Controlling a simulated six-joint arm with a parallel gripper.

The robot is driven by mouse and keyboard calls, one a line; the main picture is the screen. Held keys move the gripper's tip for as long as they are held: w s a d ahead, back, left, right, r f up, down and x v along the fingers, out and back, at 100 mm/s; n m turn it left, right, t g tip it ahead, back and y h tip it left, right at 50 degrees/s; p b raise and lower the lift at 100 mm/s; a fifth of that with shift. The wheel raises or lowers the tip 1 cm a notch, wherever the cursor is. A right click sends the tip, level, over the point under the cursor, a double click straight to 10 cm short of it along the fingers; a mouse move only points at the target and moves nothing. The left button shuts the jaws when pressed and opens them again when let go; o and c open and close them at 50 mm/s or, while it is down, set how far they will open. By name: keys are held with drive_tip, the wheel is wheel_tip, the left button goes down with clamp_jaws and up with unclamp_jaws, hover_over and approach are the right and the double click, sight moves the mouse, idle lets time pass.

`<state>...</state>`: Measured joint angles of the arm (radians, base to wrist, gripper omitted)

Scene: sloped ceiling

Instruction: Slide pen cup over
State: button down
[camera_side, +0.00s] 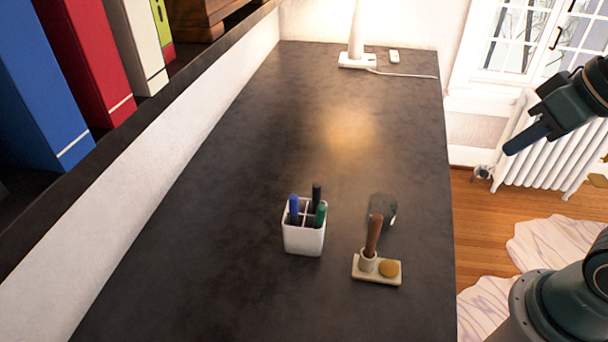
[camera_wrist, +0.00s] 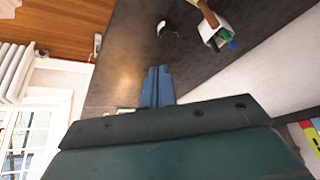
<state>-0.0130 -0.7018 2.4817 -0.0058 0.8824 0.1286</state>
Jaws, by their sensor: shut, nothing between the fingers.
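The white pen cup (camera_side: 304,238) stands upright on the dark desk, left of the stamp stand. It is divided inside and holds a blue, a black and a green pen. In the wrist view the cup (camera_wrist: 212,37) shows near the top, partly behind a brown handle. My gripper (camera_side: 510,148) is shut and empty, in the air beyond the desk's right edge, well apart from the cup. Its blue fingers (camera_wrist: 157,75) are together in the wrist view.
A cream stand (camera_side: 366,274) with a brown-handled tool and a round tan piece sits right of the cup. A dark, glassy round object (camera_side: 383,207) is behind it. A white lamp (camera_side: 357,40) stands at the far end. The desk's middle is clear. Binders (camera_side: 95,60) line the left shelf.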

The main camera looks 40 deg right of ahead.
drive_tip(key=w+a+f+m+g+y, duration=0.1)
drive_tip(key=w+a+f+m, duration=0.5)
drive_tip(key=w+m, duration=0.3)
drive_tip(key=w+a+f+m+g+y, duration=0.1)
drive_tip(key=w+a+f+m, duration=0.6)
drive_tip(key=m, duration=1)
drive_tip(key=shift+w+a+f+g, duration=0.2)
drive_tip(key=shift+w+f+g, duration=0.55)
drive_tip(key=shift+w, duration=0.85)
drive_tip(key=shift+f, duration=0.1)
drive_tip(key=x, duration=0.9)
drive_tip(key=shift+f, duration=0.35)
drive_tip(key=shift+w, duration=0.1)
